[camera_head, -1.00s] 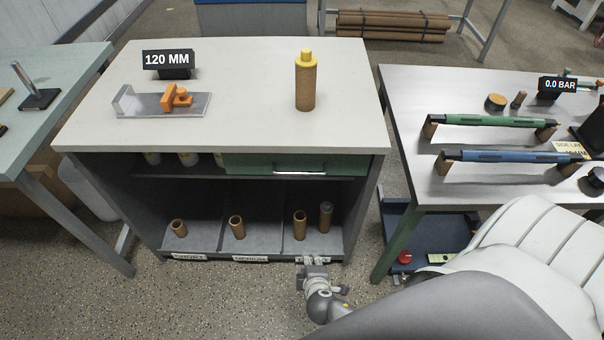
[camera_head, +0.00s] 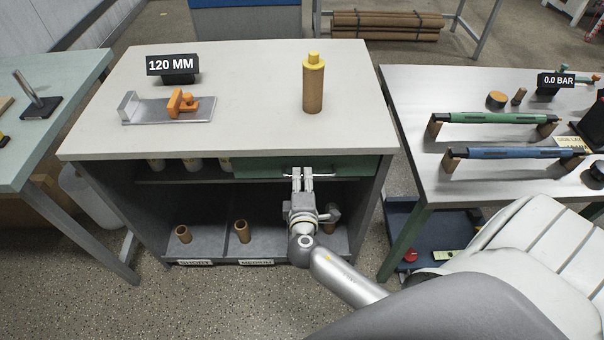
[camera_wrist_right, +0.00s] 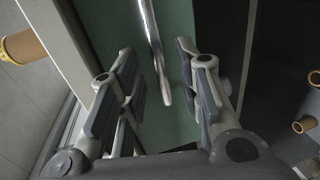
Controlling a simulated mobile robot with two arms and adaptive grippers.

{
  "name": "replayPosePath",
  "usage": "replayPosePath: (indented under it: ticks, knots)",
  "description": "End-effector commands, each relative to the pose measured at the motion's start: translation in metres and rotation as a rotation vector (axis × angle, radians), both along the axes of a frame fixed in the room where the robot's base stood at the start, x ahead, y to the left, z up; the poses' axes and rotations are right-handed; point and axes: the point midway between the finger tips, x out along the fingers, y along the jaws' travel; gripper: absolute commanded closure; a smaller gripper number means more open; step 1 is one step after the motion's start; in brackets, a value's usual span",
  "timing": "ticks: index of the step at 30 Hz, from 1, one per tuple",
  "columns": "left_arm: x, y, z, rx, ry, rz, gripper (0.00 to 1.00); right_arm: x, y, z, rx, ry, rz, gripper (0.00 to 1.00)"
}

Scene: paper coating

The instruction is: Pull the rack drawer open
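The rack drawer (camera_head: 256,168) is a green panel under the front edge of the rack's white top, and it looks shut. Its bright bar handle (camera_wrist_right: 153,45) runs across the green drawer front (camera_wrist_right: 165,135) in the right wrist view. My right gripper (camera_head: 302,172) is at the drawer front, level with the handle. In the right wrist view my right gripper (camera_wrist_right: 156,70) is open, with its fingers apart on either side of the handle. Gaps show between handle and fingers. The fingers partly hide the handle in the head view. My left gripper is in neither view.
The rack top (camera_head: 240,80) holds a brown bottle (camera_head: 313,85) with a yellow cap, an orange clamp fixture (camera_head: 182,102) and a "120 MM" sign (camera_head: 173,66). Brown tubes (camera_head: 241,231) stand on the lower shelf. A table (camera_head: 410,90) stands close on the right.

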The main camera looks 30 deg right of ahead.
Motion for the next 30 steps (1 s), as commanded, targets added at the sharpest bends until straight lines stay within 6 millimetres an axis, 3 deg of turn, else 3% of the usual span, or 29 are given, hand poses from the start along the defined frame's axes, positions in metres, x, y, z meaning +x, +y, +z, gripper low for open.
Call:
replayPosePath:
  ticks: [6,16,24,30]
  knots:
    - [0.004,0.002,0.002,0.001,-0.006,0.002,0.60,0.018,-0.011,-0.004,0.001,-0.001,0.001,0.68]
    - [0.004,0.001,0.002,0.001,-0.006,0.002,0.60,0.021,-0.013,-0.006,0.002,0.000,0.001,0.68]
    - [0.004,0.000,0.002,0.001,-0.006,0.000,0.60,0.021,-0.013,-0.006,0.002,0.000,0.001,1.00]
    - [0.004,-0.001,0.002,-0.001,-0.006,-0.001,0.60,0.021,-0.013,-0.006,0.002,0.000,0.001,1.00]
